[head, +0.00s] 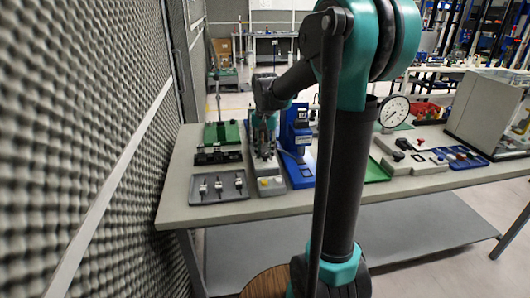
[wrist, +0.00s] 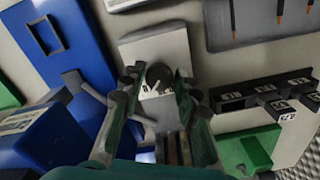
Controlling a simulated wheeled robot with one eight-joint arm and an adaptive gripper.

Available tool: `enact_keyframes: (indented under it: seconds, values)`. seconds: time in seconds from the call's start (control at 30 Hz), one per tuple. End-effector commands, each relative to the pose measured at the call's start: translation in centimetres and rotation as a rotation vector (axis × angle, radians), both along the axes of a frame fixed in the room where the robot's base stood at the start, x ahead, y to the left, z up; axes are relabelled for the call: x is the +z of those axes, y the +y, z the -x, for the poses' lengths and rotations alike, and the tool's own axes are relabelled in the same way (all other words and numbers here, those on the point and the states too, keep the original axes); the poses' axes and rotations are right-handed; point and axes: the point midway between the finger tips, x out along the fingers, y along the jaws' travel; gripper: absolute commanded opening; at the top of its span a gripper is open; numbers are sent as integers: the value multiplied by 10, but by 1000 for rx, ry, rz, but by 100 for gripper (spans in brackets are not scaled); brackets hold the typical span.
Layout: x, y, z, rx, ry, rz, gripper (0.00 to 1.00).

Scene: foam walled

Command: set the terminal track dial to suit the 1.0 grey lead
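The grey terminal fixture (head: 265,168) stands on the bench below my gripper (head: 264,128). In the wrist view the fixture's pale body (wrist: 158,48) runs up the middle, with a small dark-and-white dial (wrist: 155,86) on it. My gripper (wrist: 160,105) shows its two green-and-grey fingers apart, one on each side of the dial. I cannot tell whether either finger touches it. The dial's marks are too small to read, and its lower side is partly hidden between the fingers. A grey tray (head: 238,193) holds several leads; I cannot tell which is 1.0.
A blue press (head: 300,150) stands close to the right of the fixture. A black rack (head: 218,157) with labelled blocks (wrist: 285,108) and a green mat (head: 221,134) lie to its left. A round gauge (head: 393,112) stands further right. A foam wall (head: 75,130) borders the left.

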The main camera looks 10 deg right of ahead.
Motion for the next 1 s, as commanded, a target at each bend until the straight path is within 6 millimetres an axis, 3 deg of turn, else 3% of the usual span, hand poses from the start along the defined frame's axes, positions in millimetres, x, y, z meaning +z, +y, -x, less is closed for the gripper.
enact_keyframes:
  seconds: [0.1,0.53,1.0]
  values:
    - [0,0,0,0,0,0,49]
    - [9,0,0,1,1,0,49]
    - [95,0,0,1,1,0,49]
